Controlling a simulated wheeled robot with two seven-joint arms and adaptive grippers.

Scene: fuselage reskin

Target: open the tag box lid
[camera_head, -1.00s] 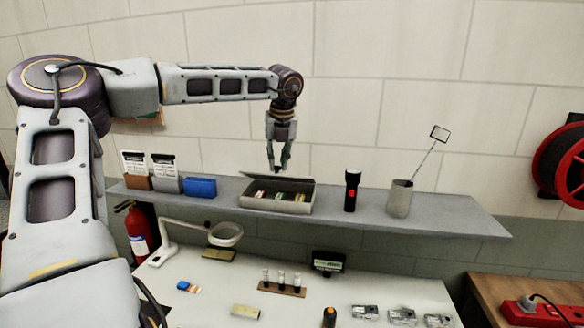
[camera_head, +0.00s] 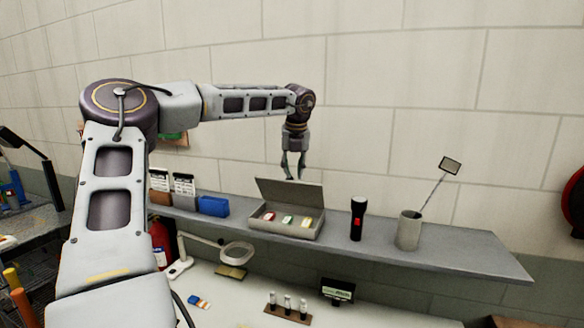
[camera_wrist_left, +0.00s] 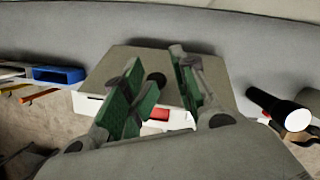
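The grey tag box (camera_head: 264,225) stands on the shelf with its lid (camera_head: 290,194) raised steeply at the back. Red, green and yellowish tags (camera_head: 288,220) show inside. My left gripper (camera_head: 293,177) points down at the upper edge of the lid, its fingers apart. In the left wrist view, the two green-padded fingers (camera_wrist_left: 158,90) are spread over the box, with a red tag (camera_wrist_left: 159,114) between them. Whether a finger touches the lid is unclear. My right gripper is not in view.
On the shelf (camera_head: 455,242), a blue bin (camera_head: 213,206) and card holders (camera_head: 183,184) stand left of the box. A black flashlight (camera_head: 357,218) and a grey cup (camera_head: 408,230) with a mirror stick stand to its right. The wall is close behind.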

